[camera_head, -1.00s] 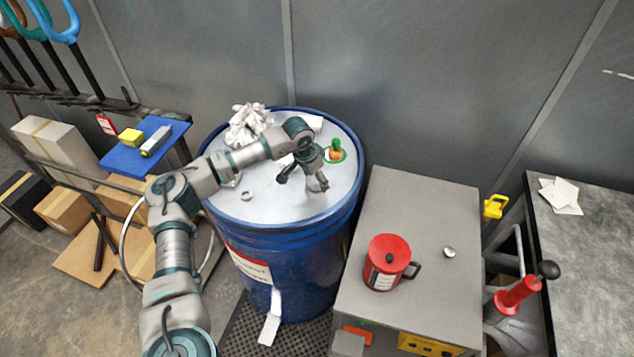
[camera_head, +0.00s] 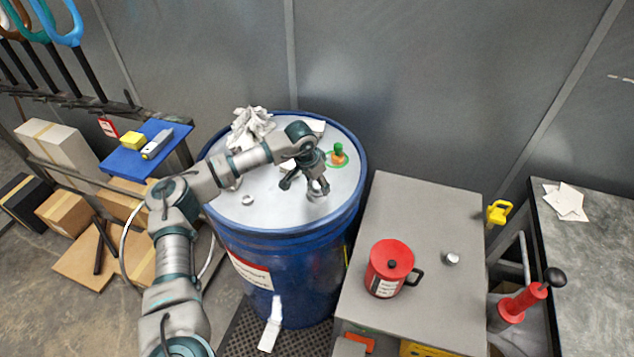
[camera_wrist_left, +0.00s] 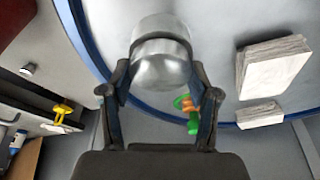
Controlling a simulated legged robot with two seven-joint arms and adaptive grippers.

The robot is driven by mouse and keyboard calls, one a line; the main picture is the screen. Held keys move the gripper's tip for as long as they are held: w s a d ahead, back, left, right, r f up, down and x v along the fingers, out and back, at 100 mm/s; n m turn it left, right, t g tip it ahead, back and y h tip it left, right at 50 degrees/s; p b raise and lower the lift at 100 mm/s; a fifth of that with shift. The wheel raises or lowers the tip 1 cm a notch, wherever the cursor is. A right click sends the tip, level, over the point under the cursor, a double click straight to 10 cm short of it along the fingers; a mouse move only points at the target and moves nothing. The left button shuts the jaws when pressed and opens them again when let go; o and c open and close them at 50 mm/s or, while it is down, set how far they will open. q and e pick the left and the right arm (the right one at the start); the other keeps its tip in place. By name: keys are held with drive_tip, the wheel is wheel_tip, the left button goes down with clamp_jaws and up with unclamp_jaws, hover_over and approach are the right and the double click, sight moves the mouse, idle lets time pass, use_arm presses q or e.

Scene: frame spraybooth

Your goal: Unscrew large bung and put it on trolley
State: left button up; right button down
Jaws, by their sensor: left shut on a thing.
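My left gripper (camera_head: 304,185) is over the pale lid of a blue drum (camera_head: 290,245), pointing down. It is shut on the large bung (camera_head: 318,189), a silver metal cylinder. In the left wrist view the bung (camera_wrist_left: 161,60) sits between the two fingertips. I cannot tell whether the bung is seated in the lid or clear of it. A grey-topped unit (camera_head: 425,215), possibly the trolley, stands right of the drum. My right gripper is not in view.
An orange and green fitting (camera_head: 338,155), crumpled white cloth (camera_head: 250,127) and a small cap (camera_head: 247,200) are on the lid. A red can (camera_head: 388,268) and a small silver piece (camera_head: 451,258) stand on the grey top, whose rear is clear. A wall is close behind.

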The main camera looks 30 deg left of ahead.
sight(317, 184)
use_arm(q)
drive_tip(key=shift+r, duration=0.15)
drive_tip(key=shift+r+p, duration=1.5)
drive_tip(key=shift+r, duration=0.5)
